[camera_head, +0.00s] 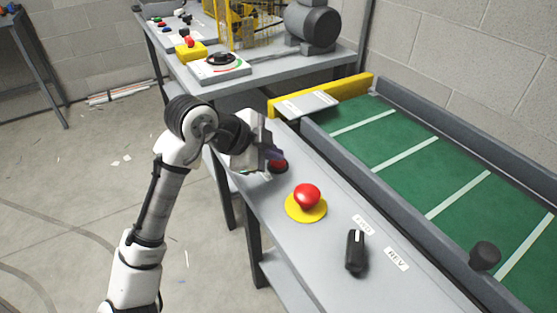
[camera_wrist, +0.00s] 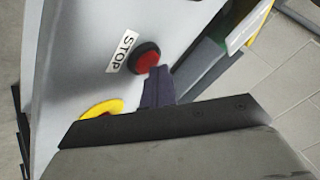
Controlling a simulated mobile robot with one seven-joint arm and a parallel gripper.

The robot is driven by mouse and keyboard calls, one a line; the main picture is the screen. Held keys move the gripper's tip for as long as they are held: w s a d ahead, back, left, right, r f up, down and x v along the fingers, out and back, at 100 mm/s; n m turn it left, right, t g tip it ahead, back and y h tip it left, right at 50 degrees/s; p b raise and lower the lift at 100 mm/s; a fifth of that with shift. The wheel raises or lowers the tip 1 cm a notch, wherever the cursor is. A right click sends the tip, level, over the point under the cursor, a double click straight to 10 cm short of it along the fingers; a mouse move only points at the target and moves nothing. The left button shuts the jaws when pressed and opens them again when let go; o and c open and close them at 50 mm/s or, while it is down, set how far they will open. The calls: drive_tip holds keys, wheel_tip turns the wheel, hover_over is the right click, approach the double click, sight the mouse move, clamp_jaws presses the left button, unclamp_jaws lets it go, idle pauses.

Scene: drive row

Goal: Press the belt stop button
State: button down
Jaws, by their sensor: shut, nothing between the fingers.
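The belt stop button (camera_wrist: 146,60) is a red cap in a black collar beside a white STOP label (camera_wrist: 122,51) in the wrist view. In the head view the red button (camera_head: 278,166) is partly hidden by my gripper (camera_head: 274,153). My gripper is shut and empty. In the wrist view its dark fingertips (camera_wrist: 157,78) overlap the lower right edge of the red cap. I cannot tell whether they touch it.
A red mushroom button (camera_head: 307,195) on a yellow disc (camera_head: 306,212) and a black selector knob (camera_head: 356,250) with FWD and REV labels share the panel (camera_head: 291,240). A green conveyor belt (camera_head: 400,165) with grey rails lies to the right. Another bench (camera_head: 240,80) stands behind.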

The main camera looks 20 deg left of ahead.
sight(273, 164)
idle(0.3)
drive_tip(key=shift+r+p, duration=0.3)
drive_tip(key=shift+r, duration=0.15)
wheel_tip(273, 164, up, 6)
drive_tip(key=p, duration=0.4)
idle(0.3)
idle(0.6)
